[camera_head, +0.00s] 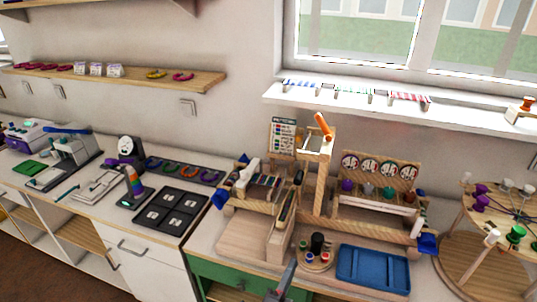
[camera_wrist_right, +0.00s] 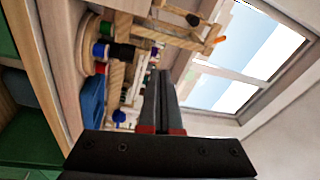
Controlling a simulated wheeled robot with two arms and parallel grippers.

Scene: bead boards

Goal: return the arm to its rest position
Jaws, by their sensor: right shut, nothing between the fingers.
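My right gripper (camera_head: 291,266) rises from the bottom edge of the head view, in front of the worktop and left of the blue tray. In the right wrist view its two dark fingers (camera_wrist_right: 160,74) lie together, with nothing between them. The fingers point toward the wall and window side, with the bench off to the left of that picture. My left arm and gripper do not show in the head view.
The wooden bead stand (camera_head: 317,190) is behind my right gripper. A blue tray (camera_head: 373,268) and small spools (camera_head: 326,257) are close on its right. A round wooden rack (camera_head: 470,262) stands far right. A green drawer front (camera_head: 236,275) is below the worktop.

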